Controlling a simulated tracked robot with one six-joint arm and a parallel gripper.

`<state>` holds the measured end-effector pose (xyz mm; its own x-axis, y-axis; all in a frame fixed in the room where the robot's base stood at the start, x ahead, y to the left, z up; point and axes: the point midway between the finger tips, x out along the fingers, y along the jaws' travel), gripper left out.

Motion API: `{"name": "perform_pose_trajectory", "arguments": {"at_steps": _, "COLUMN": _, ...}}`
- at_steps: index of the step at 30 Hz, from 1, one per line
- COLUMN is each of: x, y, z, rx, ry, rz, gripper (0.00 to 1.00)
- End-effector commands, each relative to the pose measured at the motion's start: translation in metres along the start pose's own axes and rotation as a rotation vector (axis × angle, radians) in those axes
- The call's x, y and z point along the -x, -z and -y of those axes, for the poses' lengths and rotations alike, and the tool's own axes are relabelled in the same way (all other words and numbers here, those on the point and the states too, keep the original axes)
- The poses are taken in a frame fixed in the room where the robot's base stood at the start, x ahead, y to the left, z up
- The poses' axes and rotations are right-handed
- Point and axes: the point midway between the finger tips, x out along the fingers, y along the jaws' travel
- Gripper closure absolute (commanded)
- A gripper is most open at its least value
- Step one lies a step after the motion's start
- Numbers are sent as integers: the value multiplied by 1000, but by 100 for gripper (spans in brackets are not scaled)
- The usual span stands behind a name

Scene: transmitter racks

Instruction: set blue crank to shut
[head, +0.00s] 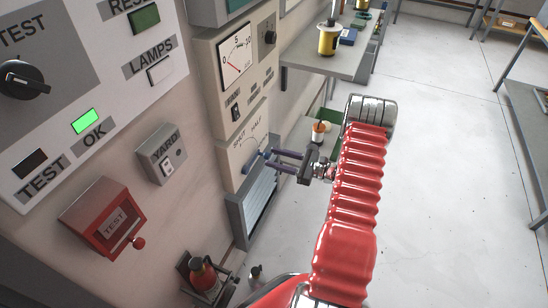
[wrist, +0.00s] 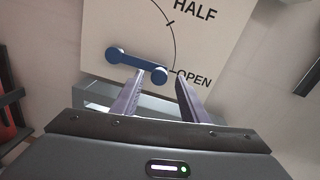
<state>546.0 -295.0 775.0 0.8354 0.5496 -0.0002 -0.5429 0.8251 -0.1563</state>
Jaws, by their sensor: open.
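The blue crank (wrist: 135,65) sits on a pale dial plate (wrist: 215,45) in the wrist view. Its left end looks like the pivot, and its right knob end points close to the OPEN mark. In the head view my gripper (head: 273,159) reaches left to the dial plate (head: 243,142), and the crank is small and partly hidden there.
A meter panel (head: 237,58) is above the dial, and a grey louvred box (head: 258,205) is below it. A red TEST box (head: 103,215) and a YARD switch (head: 161,153) are on the wall to the left. A bench (head: 335,52) is behind.

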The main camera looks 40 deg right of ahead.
Motion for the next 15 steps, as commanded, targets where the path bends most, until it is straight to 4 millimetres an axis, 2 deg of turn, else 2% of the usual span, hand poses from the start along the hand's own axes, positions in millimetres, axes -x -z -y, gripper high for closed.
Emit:
{"name": "perform_pose_trajectory", "arguments": {"at_steps": 5, "x": -14, "y": 0, "z": 0, "rx": 0, "ry": -1, "rz": 0, "gripper": 60}}
{"name": "perform_pose_trajectory", "arguments": {"at_steps": 15, "x": -15, "y": 0, "z": 0, "rx": 0, "ry": 0, "rz": 0, "gripper": 62}}
